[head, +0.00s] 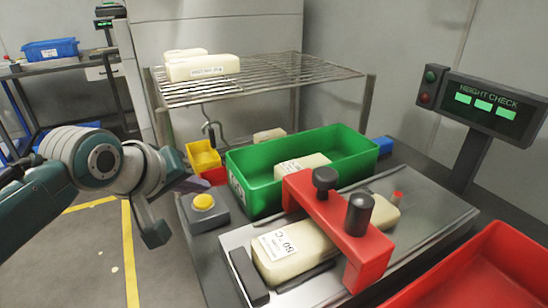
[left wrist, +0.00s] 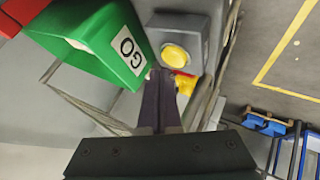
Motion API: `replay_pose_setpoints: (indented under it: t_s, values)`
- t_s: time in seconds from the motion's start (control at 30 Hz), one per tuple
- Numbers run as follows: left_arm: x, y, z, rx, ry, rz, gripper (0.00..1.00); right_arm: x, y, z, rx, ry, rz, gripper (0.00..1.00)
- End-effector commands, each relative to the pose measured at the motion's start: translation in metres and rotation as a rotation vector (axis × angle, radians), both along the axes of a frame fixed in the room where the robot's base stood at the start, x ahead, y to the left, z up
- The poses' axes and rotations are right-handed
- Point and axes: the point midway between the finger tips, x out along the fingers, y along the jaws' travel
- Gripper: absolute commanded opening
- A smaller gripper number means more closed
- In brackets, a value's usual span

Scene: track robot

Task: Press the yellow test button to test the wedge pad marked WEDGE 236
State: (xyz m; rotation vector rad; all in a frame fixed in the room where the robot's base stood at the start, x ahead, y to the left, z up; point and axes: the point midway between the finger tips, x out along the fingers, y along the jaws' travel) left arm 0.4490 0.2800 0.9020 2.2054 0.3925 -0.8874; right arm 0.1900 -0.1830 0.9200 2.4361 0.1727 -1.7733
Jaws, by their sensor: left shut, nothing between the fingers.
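The button also shows in the left wrist view (left wrist: 175,55), just beyond my fingertips. My left gripper (head: 192,185) is shut and empty, beside and slightly above the button; I cannot tell whether it touches the box. It shows shut in the left wrist view too (left wrist: 160,74). A cream wedge pad (head: 288,255) lies on the metal plate, partly under the red bridge (head: 340,222). Its label is too turned to read surely. My right gripper is not in view.
The green bin (head: 247,168) marked GO holds a cream pad (head: 300,164). A dark display (head: 492,104) reads HEIGHT CHECK with three green blocks. A red bin (head: 500,265) stands at the right. A wire rack (head: 265,80) carries cream pads (head: 203,68).

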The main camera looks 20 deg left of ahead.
Motion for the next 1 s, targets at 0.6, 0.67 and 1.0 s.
replay_pose_setpoints:
  t_s: [0.6,0.67,1.0]
  values:
    - [-0.0001,0.0000,-0.0003,0.000,0.000,0.000,0.00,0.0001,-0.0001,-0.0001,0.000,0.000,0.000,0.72]
    - [-0.0001,0.0000,-0.0015,0.000,0.000,0.000,0.00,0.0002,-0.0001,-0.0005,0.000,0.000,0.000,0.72]
    - [0.0001,-0.0002,-0.0085,0.000,-0.001,-0.001,0.00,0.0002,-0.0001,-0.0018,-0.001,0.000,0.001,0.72]
